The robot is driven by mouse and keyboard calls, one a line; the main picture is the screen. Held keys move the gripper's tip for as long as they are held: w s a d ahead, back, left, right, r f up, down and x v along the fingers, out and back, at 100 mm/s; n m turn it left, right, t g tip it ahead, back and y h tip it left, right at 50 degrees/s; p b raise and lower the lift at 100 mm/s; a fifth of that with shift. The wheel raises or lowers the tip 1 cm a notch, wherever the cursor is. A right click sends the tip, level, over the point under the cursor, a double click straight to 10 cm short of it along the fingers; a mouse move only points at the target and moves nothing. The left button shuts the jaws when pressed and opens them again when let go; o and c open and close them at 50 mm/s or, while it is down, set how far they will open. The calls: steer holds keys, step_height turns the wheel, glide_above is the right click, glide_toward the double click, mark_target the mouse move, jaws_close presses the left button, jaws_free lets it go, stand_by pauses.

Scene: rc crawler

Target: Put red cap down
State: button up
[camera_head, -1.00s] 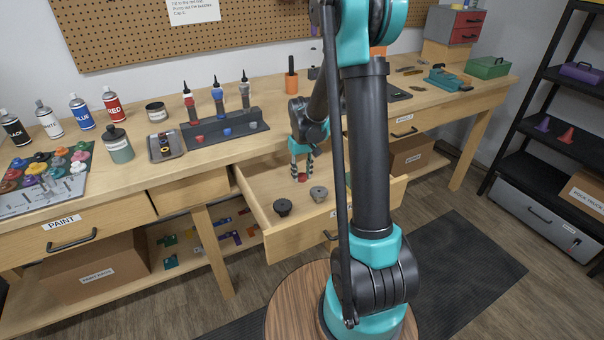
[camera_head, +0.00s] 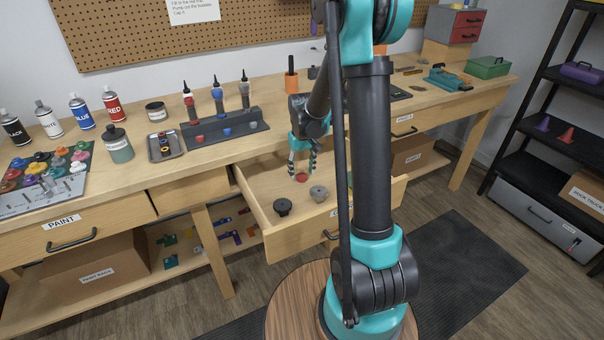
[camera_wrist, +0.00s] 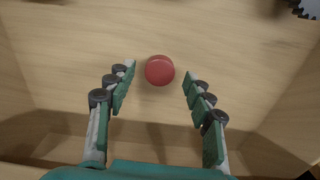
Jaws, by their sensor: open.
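The red cap (camera_wrist: 159,70) rests on the wooden floor of the open drawer (camera_head: 251,204). It lies between and just beyond my fingertips in the wrist view, with a gap on both sides. In the head view the red cap (camera_head: 303,178) shows as a small red spot just below my gripper (camera_head: 302,172). My gripper (camera_wrist: 158,78) is open and empty, pointing down into the drawer. Neither finger touches the cap.
Two knobbed wheels, one black (camera_head: 282,206) and one grey (camera_head: 319,193), lie in the drawer near its front. The drawer walls surround my gripper. A dark rack (camera_head: 226,130) with bottles stands on the bench behind.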

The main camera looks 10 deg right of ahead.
mark_target(302, 176)
step_height(302, 176, up, 11)
steer(key=shift+f, duration=0.15)
stand_by(0.4)
